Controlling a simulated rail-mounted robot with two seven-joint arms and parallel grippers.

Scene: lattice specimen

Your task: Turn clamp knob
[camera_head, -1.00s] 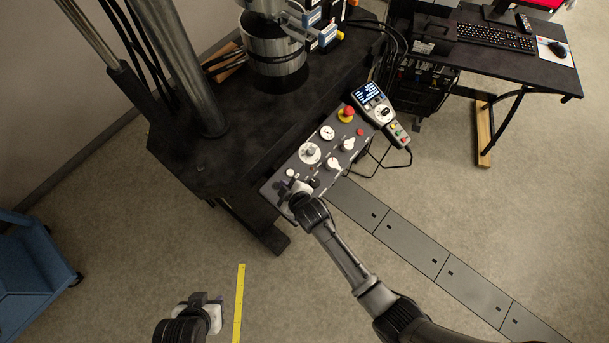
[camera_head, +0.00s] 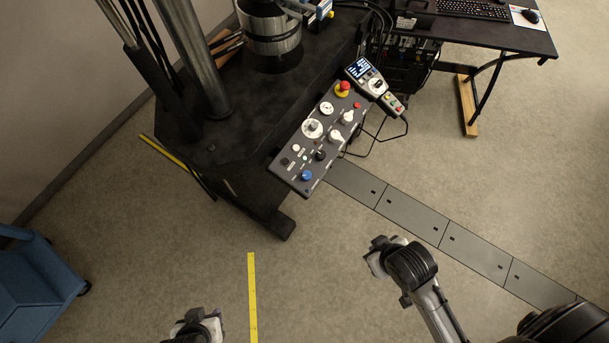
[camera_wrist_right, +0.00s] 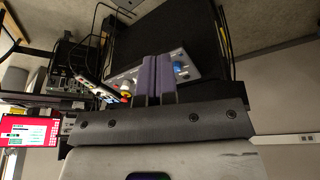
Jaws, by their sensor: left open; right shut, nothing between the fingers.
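The dark control panel (camera_head: 290,170) juts from the front of the black machine. It carries a blue knob (camera_head: 306,175) at its near end, a black knob (camera_head: 320,155), white knobs (camera_head: 336,136) and a red emergency button (camera_head: 343,88). Its labels are too small to read, so I cannot tell which is the clamp knob. My right gripper (camera_head: 376,256) is shut and empty, over the floor, apart from the panel. In the right wrist view its fingers (camera_wrist_right: 156,78) are together, with the panel beyond. My left gripper (camera_head: 205,316) is open and empty at the bottom edge.
A handheld pendant (camera_head: 377,87) with a screen sits at the panel's far end, its cable hanging beside it. A desk (camera_head: 490,36) with a keyboard stands at upper right. A blue cart (camera_head: 35,285) stands at left.

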